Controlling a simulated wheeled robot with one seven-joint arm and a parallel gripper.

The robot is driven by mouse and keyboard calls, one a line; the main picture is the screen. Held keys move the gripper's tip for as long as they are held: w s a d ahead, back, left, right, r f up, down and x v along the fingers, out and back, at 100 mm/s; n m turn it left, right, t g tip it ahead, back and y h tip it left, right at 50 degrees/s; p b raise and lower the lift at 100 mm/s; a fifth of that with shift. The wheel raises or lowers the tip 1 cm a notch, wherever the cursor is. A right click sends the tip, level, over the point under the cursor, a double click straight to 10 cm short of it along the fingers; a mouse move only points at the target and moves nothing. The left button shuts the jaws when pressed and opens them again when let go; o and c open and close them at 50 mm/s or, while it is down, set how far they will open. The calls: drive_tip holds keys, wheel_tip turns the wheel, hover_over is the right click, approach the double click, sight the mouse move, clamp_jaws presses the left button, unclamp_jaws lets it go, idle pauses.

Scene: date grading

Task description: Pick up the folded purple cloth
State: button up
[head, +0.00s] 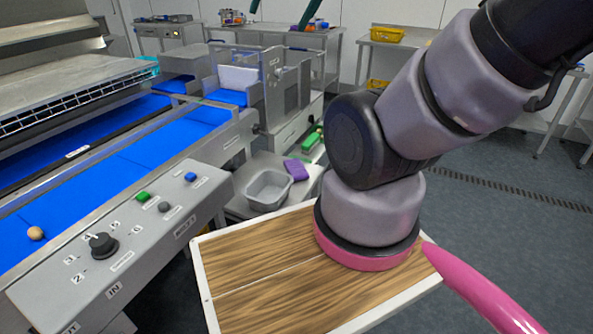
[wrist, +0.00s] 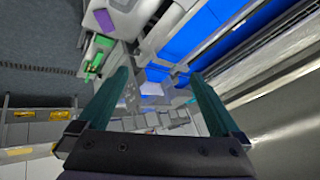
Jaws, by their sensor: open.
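Nothing covers the cloth.
Green objects (head: 313,138) lie behind the cloth. A blue conveyor (head: 130,165) with one brown date (head: 36,233) runs along the left, fronted by a control panel (head: 120,235). Yellow bins (head: 388,35) stand on a back table. Open floor (head: 480,210) lies to the right.

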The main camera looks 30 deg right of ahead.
drive_tip(key=w+d+f+g+h, duration=0.1)
drive_tip(key=w+d+f, duration=0.25)
drive_tip(key=w, duration=0.25)
drive_tip(key=w+d+f+h, duration=0.1)
drive_tip(key=w+d+f, duration=0.1)
drive_tip(key=w+f, duration=0.4)
drive_tip(key=n+g, duration=0.2)
drive_tip(key=n, duration=0.1)
hover_over(296, 167)
drive_tip(key=s, duration=0.3)
drive_tip(key=shift+h, duration=0.3)
drive_tip(key=f, duration=4)
drive_tip(key=shift+w+a, duration=0.15)
drive_tip(key=shift+a, duration=0.2)
drive_tip(key=shift+x, duration=3.1)
drive_tip(key=shift+w+d, duration=0.1)
drive_tip(key=shift+d, duration=0.1)
drive_tip(key=shift+r, duration=0.1)
drive_tip(key=shift+c, duration=0.3)
